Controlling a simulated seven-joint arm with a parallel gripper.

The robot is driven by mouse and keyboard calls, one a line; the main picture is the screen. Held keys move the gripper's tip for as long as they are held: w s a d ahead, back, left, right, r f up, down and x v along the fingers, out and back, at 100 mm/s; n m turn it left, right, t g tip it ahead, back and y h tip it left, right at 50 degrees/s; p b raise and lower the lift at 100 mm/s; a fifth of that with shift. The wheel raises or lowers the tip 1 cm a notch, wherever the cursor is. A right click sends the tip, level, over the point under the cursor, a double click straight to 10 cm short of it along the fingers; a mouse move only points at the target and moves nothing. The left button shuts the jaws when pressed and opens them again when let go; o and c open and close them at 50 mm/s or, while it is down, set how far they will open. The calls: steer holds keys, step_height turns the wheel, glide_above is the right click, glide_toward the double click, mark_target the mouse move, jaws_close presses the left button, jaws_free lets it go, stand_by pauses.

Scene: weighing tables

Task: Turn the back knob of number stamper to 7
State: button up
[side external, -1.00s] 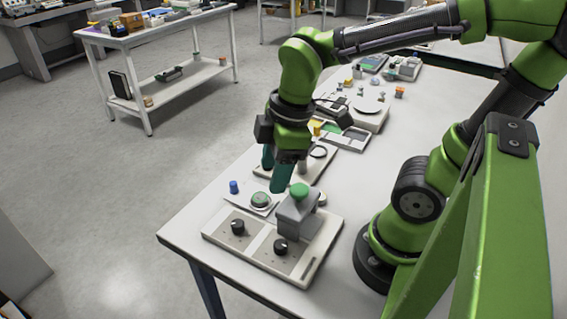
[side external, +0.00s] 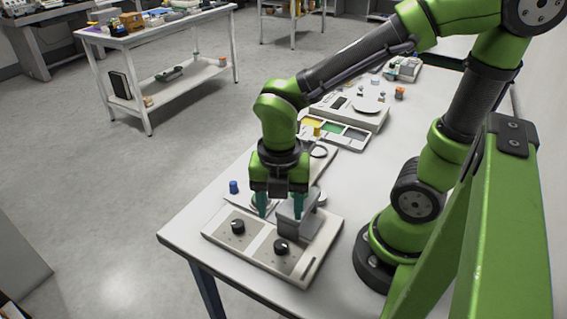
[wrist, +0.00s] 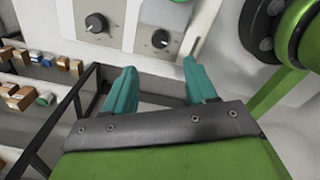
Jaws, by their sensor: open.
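The number stamper (side external: 215,239) is a pale flat base near the table's front corner. It carries two black knobs and a grey block (side external: 297,226). One knob (side external: 238,227) is at the left in the side view, the other (side external: 281,246) nearer the block. In the wrist view they are the left knob (wrist: 96,22) and right knob (wrist: 160,38). I cannot tell which is the back knob, and their numbers are unreadable. My gripper (side external: 280,205) points down, open and empty, over the stamper's far side by the block. Its teal fingers (wrist: 160,68) also show in the wrist view.
The grey block stands up close to my gripper. A blue piece (side external: 234,187) stands behind the stamper. A scale (side external: 345,112) and a tray with coloured compartments (side external: 331,132) lie farther back. The table's front left strip is clear.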

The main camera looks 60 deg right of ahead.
mark_target(280, 244)
step_height(280, 244, down, 11)
steer(key=shift+r, duration=0.2)
steer(key=shift+c, duration=0.2)
steer(key=c, duration=1)
steer(key=shift+m, duration=0.3)
steer(key=m, duration=1.2)
steer(key=shift+w+r, duration=0.1)
